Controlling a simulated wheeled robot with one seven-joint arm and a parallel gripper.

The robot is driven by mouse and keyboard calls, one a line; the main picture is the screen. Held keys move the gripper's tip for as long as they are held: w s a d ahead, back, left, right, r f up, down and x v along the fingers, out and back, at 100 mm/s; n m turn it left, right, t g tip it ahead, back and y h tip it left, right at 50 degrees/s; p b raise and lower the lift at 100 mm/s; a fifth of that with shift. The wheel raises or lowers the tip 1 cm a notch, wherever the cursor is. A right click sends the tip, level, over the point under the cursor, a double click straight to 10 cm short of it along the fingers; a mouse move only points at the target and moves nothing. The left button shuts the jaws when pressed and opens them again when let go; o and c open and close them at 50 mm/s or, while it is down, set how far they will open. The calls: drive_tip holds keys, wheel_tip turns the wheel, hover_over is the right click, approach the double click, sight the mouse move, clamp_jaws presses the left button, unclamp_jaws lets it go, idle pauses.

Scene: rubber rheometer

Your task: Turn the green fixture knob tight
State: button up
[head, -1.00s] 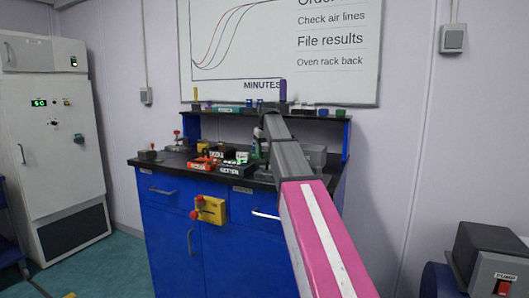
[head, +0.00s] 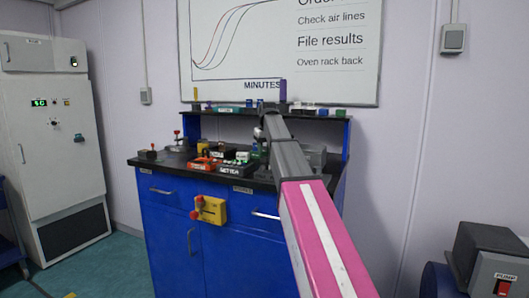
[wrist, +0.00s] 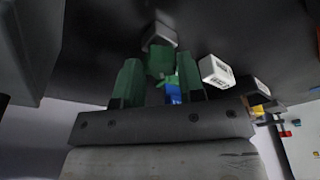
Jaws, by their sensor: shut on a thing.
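The green fixture knob (wrist: 160,60) shows in the wrist view, between the two dark green fingers of my gripper (wrist: 158,78). The fingers are shut on it from both sides. A grey block (wrist: 158,36) sits just beyond the knob, and a small blue part (wrist: 173,92) shows between the fingers. In the head view my arm reaches over the right part of the bench and hides most of the fixture and the gripper. How tight the knob is cannot be seen.
The black bench top (head: 150,161) holds several small trays, including an orange one (head: 201,168), left of my arm. A shelf (head: 225,115) with small items runs behind. A white block (wrist: 215,71) lies close to the right finger in the wrist view.

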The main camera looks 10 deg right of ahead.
drive_tip(key=shift+m, duration=1)
drive_tip(key=m+h, duration=0.1)
drive_tip(key=m, duration=0.3)
drive_tip(key=shift+a+m, duration=0.15)
drive_tip(key=shift+m, duration=0.15)
drive_tip(key=shift+m, duration=0.4)
drive_tip(key=m+h, duration=0.1)
drive_tip(key=m, duration=0.2)
drive_tip(key=shift+m+g, duration=0.3)
drive_tip(key=shift+m, duration=0.1)
drive_tip(key=shift+a, duration=0.1)
drive_tip(key=m, duration=0.4)
drive_tip(key=shift+w+m+g+h, duration=0.15)
drive_tip(key=shift+m+g+h, duration=0.15)
